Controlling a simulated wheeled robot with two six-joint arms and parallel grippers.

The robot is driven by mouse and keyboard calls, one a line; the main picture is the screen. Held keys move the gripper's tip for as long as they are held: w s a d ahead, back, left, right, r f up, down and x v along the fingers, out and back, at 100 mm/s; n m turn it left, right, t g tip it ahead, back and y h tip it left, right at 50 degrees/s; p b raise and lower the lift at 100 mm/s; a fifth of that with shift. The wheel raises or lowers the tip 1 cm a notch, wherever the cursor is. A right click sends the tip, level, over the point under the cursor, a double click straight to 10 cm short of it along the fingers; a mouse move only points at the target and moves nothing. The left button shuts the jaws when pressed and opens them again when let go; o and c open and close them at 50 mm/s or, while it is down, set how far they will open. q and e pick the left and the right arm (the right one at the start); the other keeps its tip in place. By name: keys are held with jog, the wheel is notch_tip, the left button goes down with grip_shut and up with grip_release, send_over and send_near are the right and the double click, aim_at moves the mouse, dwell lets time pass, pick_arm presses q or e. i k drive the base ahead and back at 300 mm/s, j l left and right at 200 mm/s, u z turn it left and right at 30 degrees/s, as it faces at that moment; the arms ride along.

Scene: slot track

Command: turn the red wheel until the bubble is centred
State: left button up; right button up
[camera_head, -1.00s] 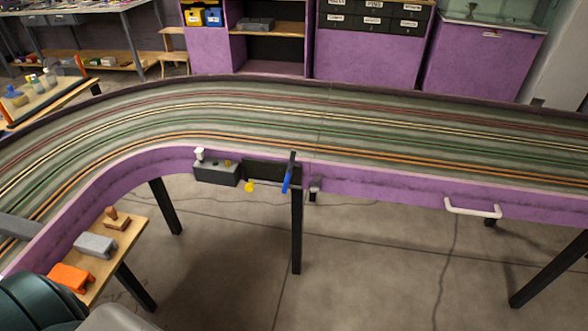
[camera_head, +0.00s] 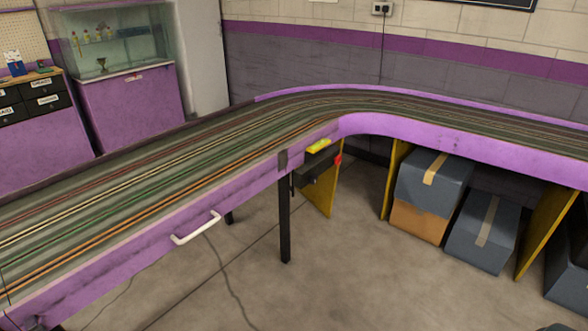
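A small red part (camera_head: 338,159) shows at the track's inner edge, right of the middle; it may be the red wheel, but it is too small to tell its shape. No bubble can be made out. A dark bracket or box (camera_head: 314,172) hangs under the edge beside the red part. Neither of my grippers is in view.
The slot track (camera_head: 150,207) runs from lower left and bends right, with a purple side wall and a white handle (camera_head: 196,228). A black leg (camera_head: 285,220) and yellow panels (camera_head: 395,180) stand below. Grey boxes (camera_head: 483,231) lie under the right part.

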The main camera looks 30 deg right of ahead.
aim_at(337, 160)
jog(key=z, duration=1.05)
